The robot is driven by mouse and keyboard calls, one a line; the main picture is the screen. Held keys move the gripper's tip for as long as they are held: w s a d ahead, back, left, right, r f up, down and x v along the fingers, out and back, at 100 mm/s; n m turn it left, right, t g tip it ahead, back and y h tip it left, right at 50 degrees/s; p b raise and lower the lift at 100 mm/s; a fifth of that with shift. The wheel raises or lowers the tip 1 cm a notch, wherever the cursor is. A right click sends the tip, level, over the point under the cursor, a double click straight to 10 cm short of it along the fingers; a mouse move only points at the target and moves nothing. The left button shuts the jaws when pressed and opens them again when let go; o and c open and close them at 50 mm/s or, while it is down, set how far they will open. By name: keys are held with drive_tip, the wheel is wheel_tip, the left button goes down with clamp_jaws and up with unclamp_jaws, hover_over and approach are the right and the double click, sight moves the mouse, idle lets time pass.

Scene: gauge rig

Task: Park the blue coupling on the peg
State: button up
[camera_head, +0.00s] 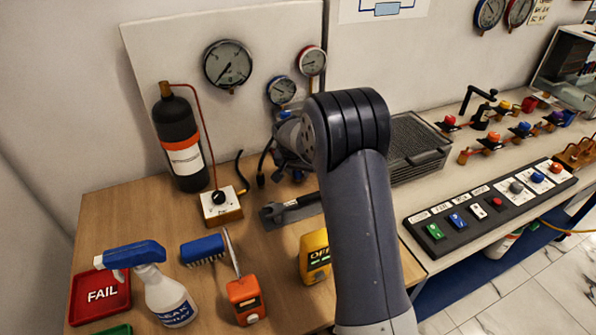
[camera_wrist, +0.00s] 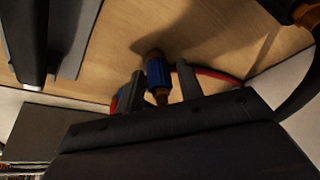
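In the wrist view, the blue coupling (camera_wrist: 157,74) with brass ends lies between the two fingers of my gripper (camera_wrist: 161,84). A narrow gap shows between the coupling and the right finger, and the left finger is close beside it. The gripper looks open around the coupling. A red hose (camera_wrist: 222,75) curves behind the right finger. In the head view, my arm covers the gripper, and I cannot make out the coupling there. I cannot identify the peg in either view.
A switch panel (camera_head: 490,205) and a ribbed grey box (camera_head: 412,140) are at right.

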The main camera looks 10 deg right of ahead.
drive_tip(key=o, duration=0.6)
drive_tip(key=b+v, duration=0.1)
drive_tip(key=v, duration=0.9)
drive_tip(key=shift+r, duration=0.4)
drive_tip(key=shift+f, duration=0.15)
drive_tip(key=p+x, duration=0.1)
drive_tip(key=x, duration=0.9)
drive_tip(key=shift+f, duration=0.25)
drive_tip(key=shift+r, duration=0.15)
